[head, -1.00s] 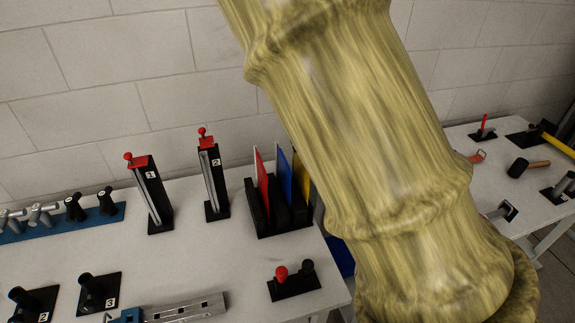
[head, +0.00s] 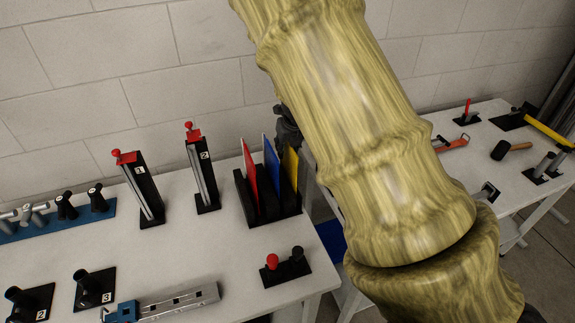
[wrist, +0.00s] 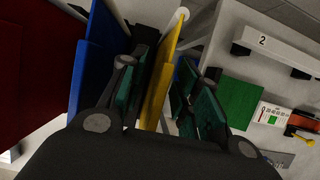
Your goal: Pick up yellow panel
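The yellow panel (head: 290,166) stands upright in the right slot of a black rack (head: 282,207), beside the blue panel (head: 271,160) and the red panel (head: 249,168). In the wrist view the yellow panel (wrist: 158,85) runs between the two green-padded fingers of my gripper (wrist: 165,72). The gripper is open, with a visible gap between the panel and the right finger. The left finger lies between the yellow panel and the blue panel (wrist: 92,65). In the head view my arm hides most of the gripper; only a dark part shows behind the rack.
Two black stands with red knobs, labelled 1 (head: 142,188) and 2 (head: 203,175), stand left of the rack. A black base with red and black knobs (head: 287,268) is in front. A second table (head: 480,160) holds tools at right. A wall rises behind.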

